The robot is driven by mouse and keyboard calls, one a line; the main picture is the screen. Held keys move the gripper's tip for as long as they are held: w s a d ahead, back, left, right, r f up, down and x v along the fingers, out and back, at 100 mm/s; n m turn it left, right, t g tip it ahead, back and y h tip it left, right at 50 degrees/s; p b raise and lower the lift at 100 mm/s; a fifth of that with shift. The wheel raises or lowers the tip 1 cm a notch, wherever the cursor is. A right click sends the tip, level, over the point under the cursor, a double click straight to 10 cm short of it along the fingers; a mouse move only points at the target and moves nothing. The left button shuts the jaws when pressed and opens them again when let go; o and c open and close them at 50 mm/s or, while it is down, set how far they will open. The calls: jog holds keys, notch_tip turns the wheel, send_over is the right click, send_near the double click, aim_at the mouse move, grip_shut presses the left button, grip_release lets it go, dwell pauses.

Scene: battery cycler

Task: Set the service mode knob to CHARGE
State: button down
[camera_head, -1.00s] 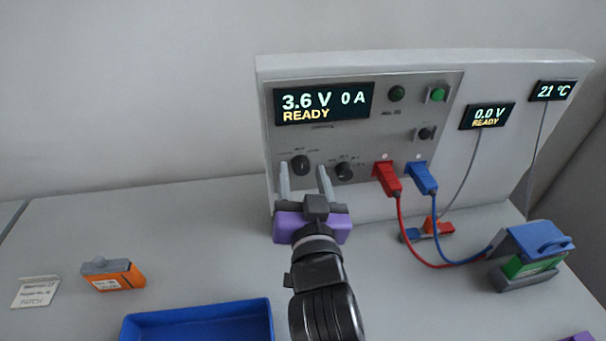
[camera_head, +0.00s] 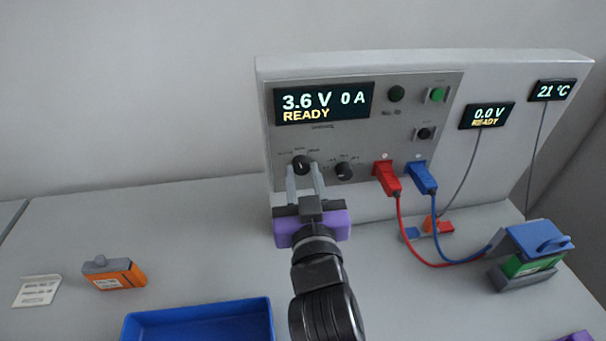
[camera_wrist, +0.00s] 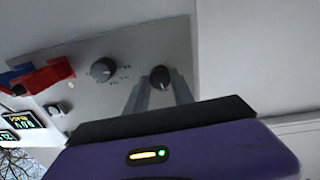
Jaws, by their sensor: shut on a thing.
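The cycler's front panel (camera_head: 365,125) carries two black knobs side by side. My gripper (camera_head: 304,172) is shut on the left knob (camera_head: 301,162), with one finger on each side of it. In the wrist view this knob (camera_wrist: 160,76) shows between the tips of my grey fingers (camera_wrist: 160,88). The other knob (camera_head: 344,170) stands free to the right; it also shows in the wrist view (camera_wrist: 102,70). The lettering around both knobs is too small to read, so I cannot tell which is the service mode knob. The main display (camera_head: 323,103) reads 3.6 V, 0 A, READY.
Red (camera_head: 387,178) and blue (camera_head: 422,177) plugs with cables sit right of the knobs. The cables run to a battery holder (camera_head: 530,255). A blue tray (camera_head: 198,305), an orange pack (camera_head: 114,273) and a label card (camera_head: 37,290) lie left. The table between them is mostly clear.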

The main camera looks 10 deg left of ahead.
jog(key=shift+n+p, duration=0.85)
jog(key=shift+n, duration=1.75)
jog(key=c, duration=1.1)
grip_release()
jog(key=b+v, duration=0.2)
jog(key=v, duration=0.6)
